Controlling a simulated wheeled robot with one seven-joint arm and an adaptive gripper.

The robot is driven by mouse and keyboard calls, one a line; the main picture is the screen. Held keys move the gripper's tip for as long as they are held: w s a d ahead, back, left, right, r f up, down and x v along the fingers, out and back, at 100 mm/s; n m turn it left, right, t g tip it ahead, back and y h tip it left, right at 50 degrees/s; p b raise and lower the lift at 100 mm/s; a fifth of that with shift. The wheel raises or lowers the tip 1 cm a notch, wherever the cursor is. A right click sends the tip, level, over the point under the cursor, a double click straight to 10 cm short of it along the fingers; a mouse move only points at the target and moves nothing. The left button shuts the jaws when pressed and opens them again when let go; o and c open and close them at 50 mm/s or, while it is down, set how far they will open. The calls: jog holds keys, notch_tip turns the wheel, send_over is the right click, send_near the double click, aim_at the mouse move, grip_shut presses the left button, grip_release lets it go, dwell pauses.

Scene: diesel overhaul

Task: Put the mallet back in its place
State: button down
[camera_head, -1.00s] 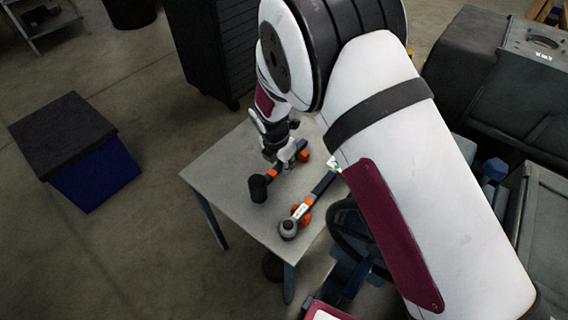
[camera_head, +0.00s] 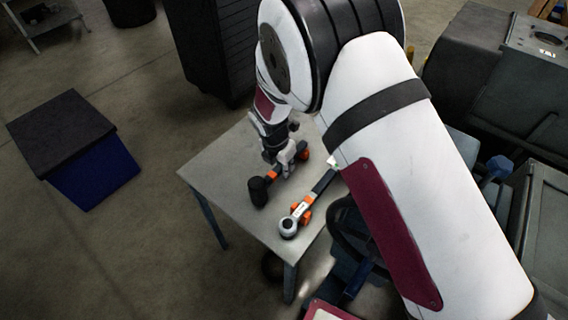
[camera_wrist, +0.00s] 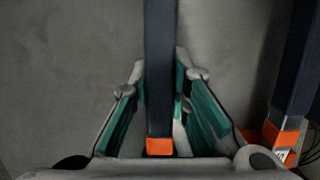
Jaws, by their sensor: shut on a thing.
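The mallet (camera_head: 258,191) has a black head, a dark handle and an orange band. It is over the small grey table, with its head toward the front left. My gripper (camera_head: 286,168) is shut around its handle, behind the head. In the wrist view the dark handle (camera_wrist: 160,75) runs between my teal-padded fingers (camera_wrist: 160,115), with the orange band near the bottom. The mallet head is out of the wrist view. I cannot tell whether the mallet touches the table.
A ratchet-like tool (camera_head: 289,227) with a dark handle lies to the right on the table (camera_head: 222,165), with orange pieces (camera_head: 305,216) beside it. Its handle (camera_wrist: 297,65) also shows in the wrist view. A dark-topped blue box (camera_head: 95,182) stands on the floor at left.

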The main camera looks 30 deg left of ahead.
jog(key=shift+f, duration=0.2)
jog(key=c, duration=1.4)
grip_release()
jog(key=shift+r, duration=0.1)
jog(key=shift+c, duration=0.2)
jog(key=v, duration=1.2)
jog(key=d+r+m+p, duration=0.4)
jog(key=d+r+m, duration=1.2)
jog(key=d+r, duration=0.95)
jog(key=s+d+r+m+p, duration=0.2)
jog(key=s+d+r+m, duration=0.2)
jog(key=s+d+m, duration=0.4)
jog(key=s+d+r+m+t+p, duration=0.1)
jog(key=s+d+r+m, duration=0.3)
jog(key=s+d+m, duration=0.5)
jog(key=s+d, duration=0.1)
jog(key=s, duration=0.4)
jog(key=shift+s+d+t+p, duration=0.25)
jog(key=shift+d+t+p, duration=0.05)
jog(key=shift+p, duration=0.05)
